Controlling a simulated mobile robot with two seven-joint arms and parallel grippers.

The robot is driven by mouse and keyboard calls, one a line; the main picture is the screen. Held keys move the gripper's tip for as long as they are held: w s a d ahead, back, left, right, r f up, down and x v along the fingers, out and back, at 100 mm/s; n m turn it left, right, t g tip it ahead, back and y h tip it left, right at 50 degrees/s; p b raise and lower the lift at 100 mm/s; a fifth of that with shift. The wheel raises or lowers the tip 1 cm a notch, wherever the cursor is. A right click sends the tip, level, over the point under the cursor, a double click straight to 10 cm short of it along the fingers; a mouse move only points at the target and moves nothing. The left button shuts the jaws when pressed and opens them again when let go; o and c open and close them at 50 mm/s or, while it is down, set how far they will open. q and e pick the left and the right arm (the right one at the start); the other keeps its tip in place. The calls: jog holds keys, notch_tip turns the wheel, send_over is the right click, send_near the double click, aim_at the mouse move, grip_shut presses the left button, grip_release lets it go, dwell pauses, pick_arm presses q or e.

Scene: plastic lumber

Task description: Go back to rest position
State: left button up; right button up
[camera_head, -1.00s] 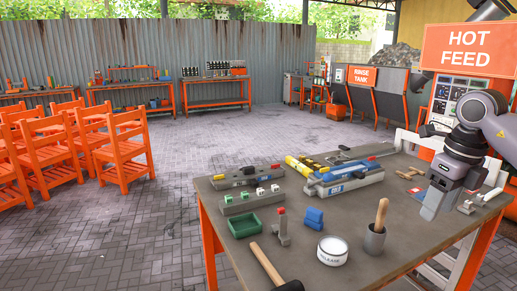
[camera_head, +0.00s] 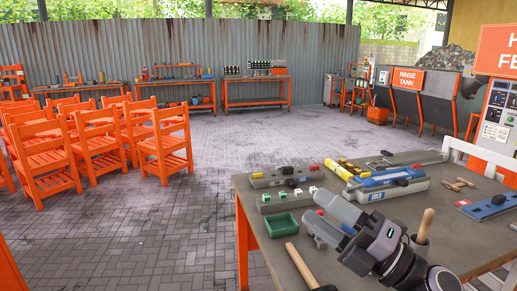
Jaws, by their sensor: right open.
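My right gripper (camera_head: 318,210) reaches in from the lower right over the workbench (camera_head: 253,205). Its fingers are apart and point up and to the left, with the wrist below and to the right of them. My left gripper is not in view.
On the bench are a green tray (camera_head: 282,224), a mallet (camera_head: 298,265), a cup with a wooden handle (camera_head: 421,240) and grey-and-blue moulds (camera_head: 390,188). Orange chairs (camera_head: 98,150) stand at left. The paved floor (camera_head: 190,220) between is clear.

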jog(key=s+d+f+m+t+h, duration=0.1)
jog(key=s+d+f+m+h, duration=0.1)
jog(key=d+f+m+h, duration=0.65)
jog(key=s+d+f+m+t+h, duration=0.15)
jog(key=d+f+m+h, duration=0.25)
jog(key=f+m+h, duration=0.9)
jog(key=s+f+m+g+y, duration=0.2)
jog(key=s+f+m+g, duration=0.3)
jog(key=s, duration=0.6)
jog(key=s+f+m+g+y, duration=0.25)
jog(key=s+f+g, duration=0.35)
jog(key=s, duration=0.5)
jog(key=w+a+f+t+y, duration=0.1)
jog(key=w+a+f+t, duration=0.2)
jog(key=w+f+t, duration=0.3)
jog(key=shift+w+f, duration=0.15)
jog(key=shift+f, duration=0.8)
